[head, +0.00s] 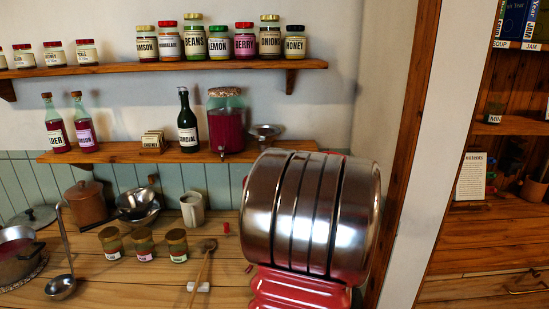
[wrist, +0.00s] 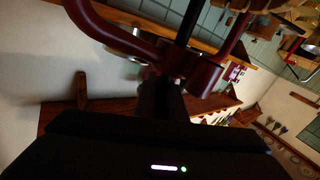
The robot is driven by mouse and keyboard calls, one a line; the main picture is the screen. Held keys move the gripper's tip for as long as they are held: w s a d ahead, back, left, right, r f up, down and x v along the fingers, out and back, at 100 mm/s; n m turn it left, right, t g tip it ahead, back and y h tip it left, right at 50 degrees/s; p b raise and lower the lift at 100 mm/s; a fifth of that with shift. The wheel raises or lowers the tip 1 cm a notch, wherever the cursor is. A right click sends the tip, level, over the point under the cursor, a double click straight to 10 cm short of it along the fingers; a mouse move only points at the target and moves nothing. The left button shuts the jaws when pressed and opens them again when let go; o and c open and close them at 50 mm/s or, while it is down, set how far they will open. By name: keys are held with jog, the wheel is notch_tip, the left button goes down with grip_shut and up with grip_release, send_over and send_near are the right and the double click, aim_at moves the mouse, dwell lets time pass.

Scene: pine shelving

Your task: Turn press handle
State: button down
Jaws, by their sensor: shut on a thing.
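A dark red press part (wrist: 125,38) with a curved arm crosses the upper left of the wrist view and meets a thick round hub (wrist: 205,76). A thin black rod (wrist: 187,22) rises behind it. My gripper (wrist: 162,92) is dark and in shadow at the middle of the wrist view. It is shut at the red part beside the hub, which I take to be the press handle. The exact contact is too dark to see. In the head view a large chrome and red body, which seems to be my arm, covers the right of the counter, and neither press nor gripper shows.
The wooden counter (head: 130,285) holds several small jars, a ladle (head: 62,287), a wooden spoon (head: 203,262) and a cream mug (head: 192,210). Two wall shelves (head: 150,68) carry jars and bottles. A tall shelf unit (head: 480,235) stands at the right.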

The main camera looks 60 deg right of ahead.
jog(key=n+y, duration=0.1)
jog(key=y, duration=0.1)
jog(key=n+t+y, duration=0.1)
jog(key=n+y, duration=0.1)
jog(key=y, duration=0.1)
jog(key=n+t+y, duration=0.1)
jog(key=n+y, duration=0.1)
jog(key=y, duration=0.1)
jog(key=shift+w+a+f, duration=0.15)
jog(key=shift+w+a, duration=0.05)
jog(key=shift+a, duration=0.2)
jog(key=shift+s+a+n+g+y, duration=0.15)
jog(key=shift+n+g+y, duration=0.1)
jog(key=shift+n+y, duration=0.9)
jog(key=shift+w+a+n+g+y, duration=0.15)
jog(key=shift+n+y, duration=0.55)
jog(key=shift+y, duration=0.8)
jog(key=shift+s+a+n+g+y, duration=0.1)
jog(key=shift+a+n+g+y, duration=0.15)
jog(key=shift+n+y, duration=0.9)
jog(key=shift+g+y, duration=0.25)
jog(key=shift+y, duration=0.25)
jog(key=c, duration=1.8)
grip_release()
jog(key=shift+r, duration=0.25)
notch_tip(320, 180, up, 10)
jog(key=shift+f, duration=0.15)
